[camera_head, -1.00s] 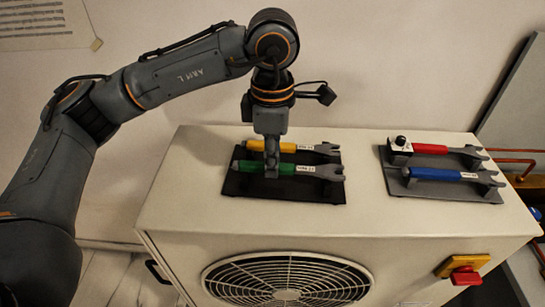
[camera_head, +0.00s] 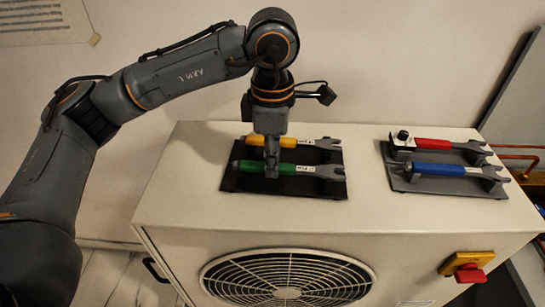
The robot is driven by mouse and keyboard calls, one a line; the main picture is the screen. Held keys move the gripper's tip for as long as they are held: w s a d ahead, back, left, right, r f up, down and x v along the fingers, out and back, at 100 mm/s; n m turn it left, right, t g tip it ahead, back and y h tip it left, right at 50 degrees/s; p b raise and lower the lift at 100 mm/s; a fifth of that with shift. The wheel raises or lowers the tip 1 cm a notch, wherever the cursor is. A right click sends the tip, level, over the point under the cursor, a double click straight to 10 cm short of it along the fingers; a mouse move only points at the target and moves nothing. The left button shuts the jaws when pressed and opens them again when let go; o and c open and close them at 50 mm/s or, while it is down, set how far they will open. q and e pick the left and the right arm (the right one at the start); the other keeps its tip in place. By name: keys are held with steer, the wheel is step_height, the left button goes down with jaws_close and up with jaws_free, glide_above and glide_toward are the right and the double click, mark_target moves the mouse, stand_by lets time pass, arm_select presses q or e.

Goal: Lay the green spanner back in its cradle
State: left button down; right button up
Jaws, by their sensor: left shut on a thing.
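The green spanner (camera_head: 292,168) has a green handle and a grey open-ended head pointing right. It lies level along the front of the black cradle plate (camera_head: 235,184), its head end at the front right support. I cannot tell whether it fully rests on the supports. My left gripper (camera_head: 271,172) comes down from above and is shut on the green handle near its left part. The gripper hides a bit of the handle. My right gripper is not in view.
A yellow spanner (camera_head: 285,141) lies just behind the green one, close to my gripper. A second grey plate (camera_head: 400,185) to the right holds a red spanner (camera_head: 435,143) and a blue spanner (camera_head: 437,170). A red switch (camera_head: 468,273) and a fan grille (camera_head: 287,277) are on the front.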

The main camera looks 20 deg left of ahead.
arm_select(q)
steer(key=c, duration=1.2)
jaws_free()
steer(key=shift+o, duration=0.2)
steer(key=shift+r, duration=0.1)
step_height(320, 180, up, 12)
